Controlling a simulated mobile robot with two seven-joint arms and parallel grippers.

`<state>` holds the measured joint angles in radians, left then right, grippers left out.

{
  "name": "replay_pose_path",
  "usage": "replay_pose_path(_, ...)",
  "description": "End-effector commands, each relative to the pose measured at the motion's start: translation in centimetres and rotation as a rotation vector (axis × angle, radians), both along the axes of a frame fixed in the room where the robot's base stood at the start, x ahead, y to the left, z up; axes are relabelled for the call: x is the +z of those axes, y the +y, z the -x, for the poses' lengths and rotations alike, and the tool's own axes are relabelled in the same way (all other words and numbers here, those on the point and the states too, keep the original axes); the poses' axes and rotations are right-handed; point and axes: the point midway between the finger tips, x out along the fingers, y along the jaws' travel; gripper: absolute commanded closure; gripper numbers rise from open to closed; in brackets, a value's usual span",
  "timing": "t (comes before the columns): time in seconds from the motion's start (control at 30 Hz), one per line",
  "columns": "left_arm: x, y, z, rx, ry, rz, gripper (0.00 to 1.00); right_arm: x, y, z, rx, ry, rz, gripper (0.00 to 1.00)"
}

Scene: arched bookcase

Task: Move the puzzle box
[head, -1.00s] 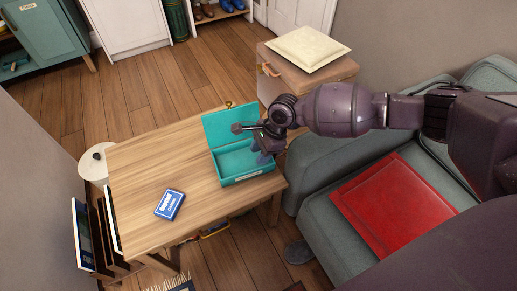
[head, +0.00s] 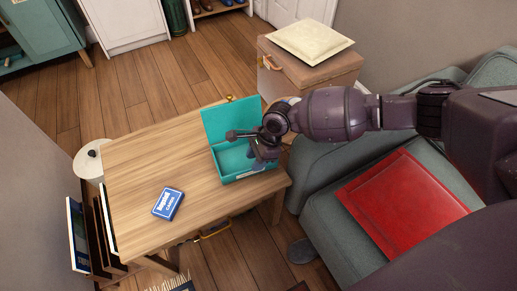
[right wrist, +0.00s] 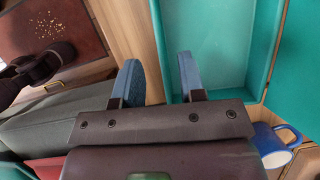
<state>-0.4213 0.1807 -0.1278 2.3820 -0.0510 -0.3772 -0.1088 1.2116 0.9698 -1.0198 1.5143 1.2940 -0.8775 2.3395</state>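A teal box (head: 238,178) with its lid raised stands on the wooden table near its right end. It is the box at my right gripper; no label names it as the puzzle box. My right gripper (head: 258,162) is at the box's right side and hides part of its inside. In the right wrist view the gripper (right wrist: 157,70) is open, its two blue-grey fingers apart. One wall of the teal box (right wrist: 162,45) runs between the fingers, with one finger outside and one over the inside. I cannot tell whether they touch it. My left gripper is out of view.
A blue card pack (head: 168,204) lies on the table (head: 140,165), whose left half is mostly clear. A flat red box or cushion (head: 400,205) lies on the grey sofa (head: 325,225). A case (head: 320,75) bears a cream cushion (head: 310,42). A blue mug (right wrist: 270,145) is near the box.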

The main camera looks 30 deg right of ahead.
Motion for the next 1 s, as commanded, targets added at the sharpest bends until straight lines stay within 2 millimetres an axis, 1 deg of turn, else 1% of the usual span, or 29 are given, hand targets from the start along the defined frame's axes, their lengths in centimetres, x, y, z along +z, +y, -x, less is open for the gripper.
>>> replay_pose_path(0.03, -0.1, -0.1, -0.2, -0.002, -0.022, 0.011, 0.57, -1.6, 0.4, 0.3, 0.002, 0.009, 0.000, 0.63)
replay_pose_path(0.2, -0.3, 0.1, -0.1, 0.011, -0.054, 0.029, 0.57, -3.4, 1.3, 0.1, 0.001, 0.008, -0.001, 0.63)
replay_pose_path(0.3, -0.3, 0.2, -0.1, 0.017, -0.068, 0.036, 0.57, -4.1, 1.6, 0.0, 0.001, 0.005, -0.001, 0.63)
replay_pose_path(0.43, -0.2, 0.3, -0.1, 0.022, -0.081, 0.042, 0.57, -4.5, 1.8, -0.1, 0.002, 0.001, 0.000, 0.63)
replay_pose_path(0.77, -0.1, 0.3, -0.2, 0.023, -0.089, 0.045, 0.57, -4.4, 1.9, -0.2, 0.000, -0.002, 0.000, 0.63)
replay_pose_path(0.87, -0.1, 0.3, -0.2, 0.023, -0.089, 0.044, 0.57, -4.4, 1.9, -0.2, 0.001, -0.001, 0.000, 0.75)
replay_pose_path(1.0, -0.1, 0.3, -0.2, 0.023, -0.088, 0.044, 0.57, -4.4, 1.9, -0.2, 0.001, -0.001, 0.000, 0.96)
